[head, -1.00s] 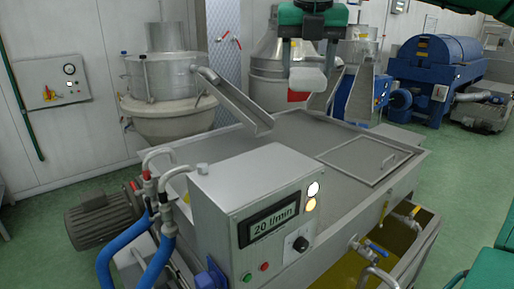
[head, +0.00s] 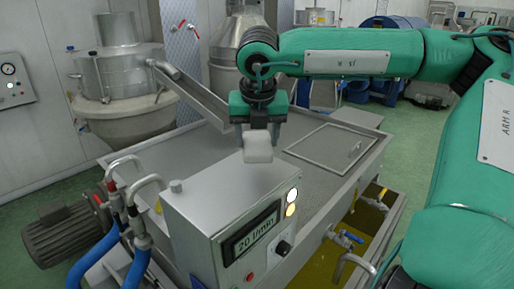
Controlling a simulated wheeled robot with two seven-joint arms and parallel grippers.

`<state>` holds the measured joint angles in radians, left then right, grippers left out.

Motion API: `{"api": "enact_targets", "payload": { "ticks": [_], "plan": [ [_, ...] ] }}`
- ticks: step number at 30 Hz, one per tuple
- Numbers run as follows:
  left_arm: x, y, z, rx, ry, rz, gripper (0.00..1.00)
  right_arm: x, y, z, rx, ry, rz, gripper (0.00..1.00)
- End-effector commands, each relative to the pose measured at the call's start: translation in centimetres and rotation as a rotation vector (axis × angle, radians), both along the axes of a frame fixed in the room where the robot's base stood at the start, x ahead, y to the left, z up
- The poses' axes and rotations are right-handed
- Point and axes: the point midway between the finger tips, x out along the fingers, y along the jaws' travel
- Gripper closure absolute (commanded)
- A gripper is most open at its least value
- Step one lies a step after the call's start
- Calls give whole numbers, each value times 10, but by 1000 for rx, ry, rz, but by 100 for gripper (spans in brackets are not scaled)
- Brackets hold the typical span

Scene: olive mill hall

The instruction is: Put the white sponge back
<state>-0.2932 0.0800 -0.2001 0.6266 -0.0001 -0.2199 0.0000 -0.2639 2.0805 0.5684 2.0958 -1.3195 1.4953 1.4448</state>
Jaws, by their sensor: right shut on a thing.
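My right gripper (head: 258,127) comes in from the right and points down above the steel machine, just behind the top of the control box. It is shut on the white sponge (head: 258,149), a small pale block that hangs below the fingers. The sponge overlaps the back edge of the control box in the picture; I cannot tell whether it touches anything. My left gripper is not in view.
The control box (head: 196,205) with a "20 l/min" display stands at the machine's front. The steel lid (head: 210,150) is mostly bare, with a hatch (head: 325,147) at right. A chute (head: 190,92) slopes down at left. Valves (head: 345,238) stick out at lower right.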

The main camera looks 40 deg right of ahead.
Motion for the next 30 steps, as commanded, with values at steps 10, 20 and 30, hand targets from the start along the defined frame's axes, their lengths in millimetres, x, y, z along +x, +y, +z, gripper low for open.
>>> {"api": "enact_targets", "payload": {
  "ticks": [10, 20, 30],
  "plan": [
    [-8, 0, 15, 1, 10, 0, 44, 0, 0, -36, 0, 4, 0, 60],
    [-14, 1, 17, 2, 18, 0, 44, 0, 0, -51, -1, 0, -1, 60],
    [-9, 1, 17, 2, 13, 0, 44, 0, 0, -51, -1, 0, -1, 20]
  ]
}}
